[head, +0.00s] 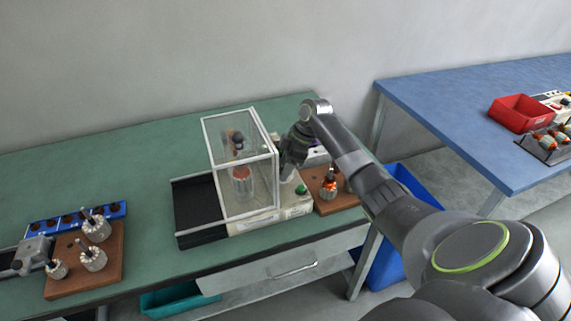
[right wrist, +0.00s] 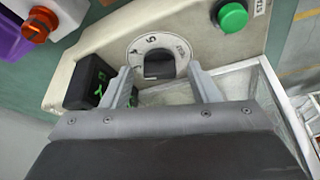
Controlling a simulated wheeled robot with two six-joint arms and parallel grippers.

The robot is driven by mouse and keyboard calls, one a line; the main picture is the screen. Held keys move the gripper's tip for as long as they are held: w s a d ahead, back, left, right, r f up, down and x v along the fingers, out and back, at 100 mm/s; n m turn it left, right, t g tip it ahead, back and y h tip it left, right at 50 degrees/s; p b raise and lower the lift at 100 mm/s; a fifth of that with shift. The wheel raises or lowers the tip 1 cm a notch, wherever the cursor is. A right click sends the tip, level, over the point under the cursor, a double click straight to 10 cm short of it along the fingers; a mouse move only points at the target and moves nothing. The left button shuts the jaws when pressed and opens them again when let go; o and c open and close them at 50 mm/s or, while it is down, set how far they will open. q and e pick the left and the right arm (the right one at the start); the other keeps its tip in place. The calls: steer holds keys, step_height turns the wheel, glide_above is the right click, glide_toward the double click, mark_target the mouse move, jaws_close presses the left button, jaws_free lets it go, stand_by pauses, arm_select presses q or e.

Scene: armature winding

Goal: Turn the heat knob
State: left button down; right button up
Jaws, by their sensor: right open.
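The heat knob (right wrist: 158,65) is a black knob on a round pale dial with dark markings, on a cream machine panel (right wrist: 105,45). In the right wrist view my right gripper (right wrist: 161,80) is open, with one finger on each side of the knob. I cannot tell whether the fingers touch it. In the head view my right gripper (head: 287,172) is at the right side of the clear-walled machine (head: 240,170), and the arm hides the knob. A wound armature (head: 242,182) stands inside the clear box. My left gripper is not in view.
A green button (right wrist: 233,17) and a black switch (right wrist: 90,80) sit beside the dial. A wooden board (head: 340,203) with an armature stands right of the machine. Another board (head: 115,262) with several armatures is at left. The green bench (head: 120,175) is clear behind.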

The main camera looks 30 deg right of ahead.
steer(key=shift+f, duration=0.1)
steer(key=c, duration=1)
steer(key=n, duration=0.1)
steer(key=n+g+b, duration=0.1)
steer(key=n, duration=0.1)
steer(key=n+y+b, duration=0.1)
steer(key=shift+w+n+g, duration=0.3)
steer(key=n+b, duration=0.1)
steer(key=n, duration=0.1)
steer(key=n+g+b, duration=0.1)
steer(key=n+b, duration=0.1)
steer(key=shift+w+n+g, duration=0.2)
steer(key=shift+n+g, duration=0.1)
steer(key=shift+w+n+g+h+b, duration=0.1)
steer(key=shift+n+g+h+b, duration=0.35)
steer(key=shift+n, duration=0.75)
steer(key=shift+n+g, duration=0.45)
steer(key=shift+n, duration=0.65)
